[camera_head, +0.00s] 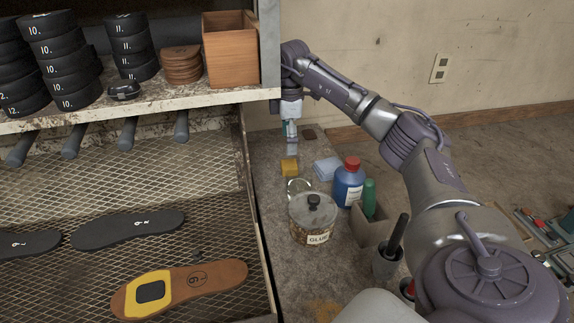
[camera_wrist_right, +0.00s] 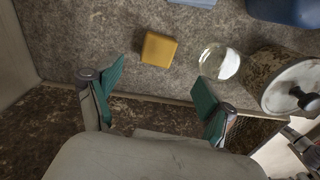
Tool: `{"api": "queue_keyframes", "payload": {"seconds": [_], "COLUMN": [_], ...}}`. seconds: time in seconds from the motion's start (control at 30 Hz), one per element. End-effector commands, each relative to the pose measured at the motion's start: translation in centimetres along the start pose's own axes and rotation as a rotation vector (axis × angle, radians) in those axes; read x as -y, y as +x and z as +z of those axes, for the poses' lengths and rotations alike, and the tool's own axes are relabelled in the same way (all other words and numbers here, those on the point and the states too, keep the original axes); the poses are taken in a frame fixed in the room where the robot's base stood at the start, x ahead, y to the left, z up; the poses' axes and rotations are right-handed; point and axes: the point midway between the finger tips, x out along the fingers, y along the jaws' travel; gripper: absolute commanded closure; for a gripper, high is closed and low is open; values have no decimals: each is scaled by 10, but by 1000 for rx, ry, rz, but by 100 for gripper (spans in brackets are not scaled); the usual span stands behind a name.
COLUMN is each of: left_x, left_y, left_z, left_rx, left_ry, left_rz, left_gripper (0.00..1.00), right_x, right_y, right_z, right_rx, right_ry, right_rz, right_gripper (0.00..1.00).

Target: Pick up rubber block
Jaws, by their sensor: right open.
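The rubber block is a small yellow-orange block (camera_head: 289,167) on the grey bench top, below my right gripper in the head view. It also shows in the right wrist view (camera_wrist_right: 159,49), lying flat beyond and between the fingertips. My right gripper (camera_head: 291,143) points down above it. In the right wrist view its two green-padded fingers (camera_wrist_right: 163,84) are spread wide with nothing between them, and the block is clear of both. My left gripper does not show in either view.
Close to the block are a blue cloth (camera_head: 327,168), a clear glass piece (camera_wrist_right: 219,62), a glue jar (camera_head: 312,221) and a blue bottle with a red cap (camera_head: 348,184). The shelf's metal post (camera_head: 270,50) and mesh rack (camera_head: 190,235) stand to the left.

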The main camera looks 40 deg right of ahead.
Motion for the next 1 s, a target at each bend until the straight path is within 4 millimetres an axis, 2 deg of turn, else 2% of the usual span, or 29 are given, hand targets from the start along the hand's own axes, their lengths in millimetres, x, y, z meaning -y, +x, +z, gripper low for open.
{"api": "queue_keyframes", "payload": {"seconds": [0.1, 0.33, 0.47, 0.6, 0.87, 1.0], "left_x": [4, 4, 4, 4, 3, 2], "left_y": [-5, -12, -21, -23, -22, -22], "left_z": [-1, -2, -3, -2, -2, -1], "left_rx": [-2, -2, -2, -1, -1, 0], "left_ry": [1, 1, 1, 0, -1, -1], "left_rz": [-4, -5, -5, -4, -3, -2], "left_gripper": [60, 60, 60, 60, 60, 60], "right_x": [0, 0, -1, -1, -2, -2], "right_y": [15, 32, 52, 70, 74, 74], "right_z": [0, 0, 1, 1, 0, 0], "right_rx": [0, 1, 1, -1, -2, -3], "right_ry": [-1, -1, -1, 0, -1, -1], "right_rz": [-2, -3, -4, -1, 1, 1], "right_gripper": [19, 19, 19, 19, 19, 39]}}
